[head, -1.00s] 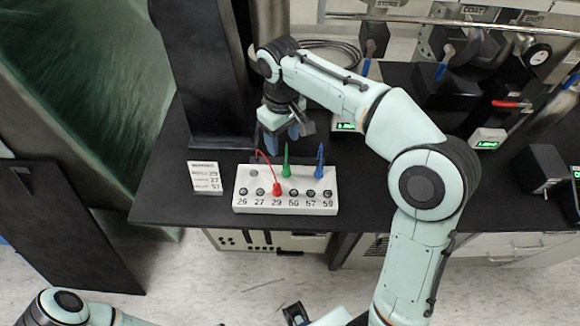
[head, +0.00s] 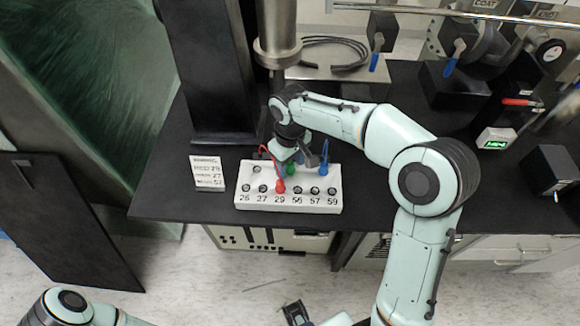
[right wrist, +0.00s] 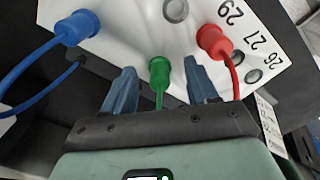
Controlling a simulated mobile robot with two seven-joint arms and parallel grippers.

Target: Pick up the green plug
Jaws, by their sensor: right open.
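The green plug (head: 291,169) stands on the white numbered socket block (head: 250,200), behind the row of numbered holes and partly hidden by my right gripper (head: 301,160). In the right wrist view, the green plug (right wrist: 160,70) is between the two blue fingers of the open right gripper (right wrist: 160,78), with gaps on both sides. The red plug (head: 280,186) is at hole 29. The blue plug (head: 323,167) stands at the block's back right. A dark piece at the bottom edge seems to be my left gripper (head: 297,313); its jaws cannot be made out.
A white card with writing (head: 208,174) stands left of the block on the black bench (head: 165,200). A dark column (head: 215,80) and a metal cylinder (head: 278,45) rise behind. A device with a green display (head: 496,140) stands at the right. The red lead (right wrist: 234,80) runs close beside one finger.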

